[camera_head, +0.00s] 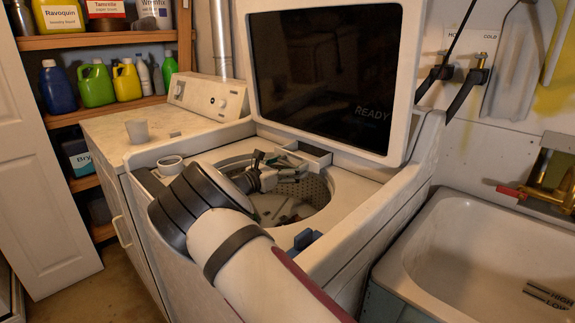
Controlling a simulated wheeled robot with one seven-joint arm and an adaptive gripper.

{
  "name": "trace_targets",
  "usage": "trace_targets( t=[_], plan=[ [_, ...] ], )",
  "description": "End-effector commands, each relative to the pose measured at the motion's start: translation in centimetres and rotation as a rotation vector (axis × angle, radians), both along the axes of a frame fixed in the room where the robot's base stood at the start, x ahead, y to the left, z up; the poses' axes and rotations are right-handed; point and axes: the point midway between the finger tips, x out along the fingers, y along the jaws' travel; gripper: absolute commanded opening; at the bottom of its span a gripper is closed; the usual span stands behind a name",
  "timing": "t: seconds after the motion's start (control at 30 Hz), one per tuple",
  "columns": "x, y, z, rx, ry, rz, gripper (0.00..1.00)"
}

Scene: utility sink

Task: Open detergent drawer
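The top-loading washer (345,205) stands in the middle with its dark-windowed lid (325,75) raised. A small grey open-topped tray (318,153), which looks like the detergent drawer, shows at the back rim of the drum opening. How far it is pulled out is hard to tell. My gripper (279,164) is over the drum opening, just left of and in front of this tray. Its fingers are small and dark here, so contact with the tray and the finger gap are unclear. My arm hides the front left of the washer.
Clothes lie in the drum (306,197). A blue object (304,239) sits on the front rim. Shelves (105,41) hold bottles. A sink (470,245) with a brass tap is at right.

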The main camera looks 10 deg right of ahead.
Motion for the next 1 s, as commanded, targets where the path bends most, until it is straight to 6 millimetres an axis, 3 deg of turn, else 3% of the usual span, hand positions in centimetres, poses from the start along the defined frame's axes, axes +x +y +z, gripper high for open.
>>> trace_targets(
  t=[0.37, 0.8, 1.0],
  plan=[
    [0.1, 0.4, 0.5, 0.002, -0.001, 0.009, 0.86],
    [0.1, 0.3, 7.7, 0.003, -0.002, 0.007, 0.86],
    [0.1, 0.2, 9.6, 0.001, 0.000, 0.006, 0.86]
  ],
)
